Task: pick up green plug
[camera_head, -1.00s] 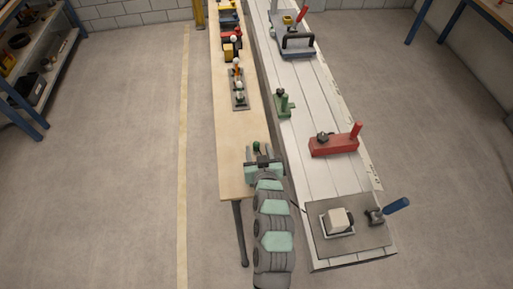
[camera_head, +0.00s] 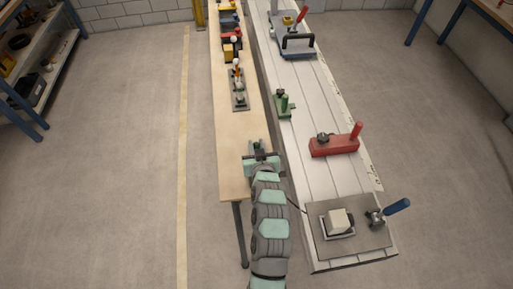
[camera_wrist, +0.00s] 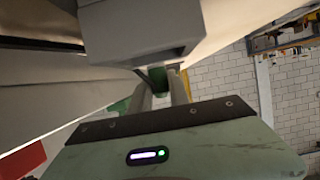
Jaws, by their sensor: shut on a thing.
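My gripper (camera_head: 258,155) is over the near end of the wooden table. In the wrist view its two fingers (camera_wrist: 162,92) are close together, with the dark green plug (camera_wrist: 173,79) showing small at their tips. The gripper is shut on the plug. In the head view the gripper and arm mostly cover the plug, so its full shape and any gap below it are hidden.
The pale wooden table (camera_head: 230,168) carries a grey strip with small pieces (camera_head: 240,92) and coloured blocks farther back. The white slatted bench to the right holds a green fixture (camera_head: 284,104), a red block (camera_head: 334,145) and a grey plate (camera_head: 330,245).

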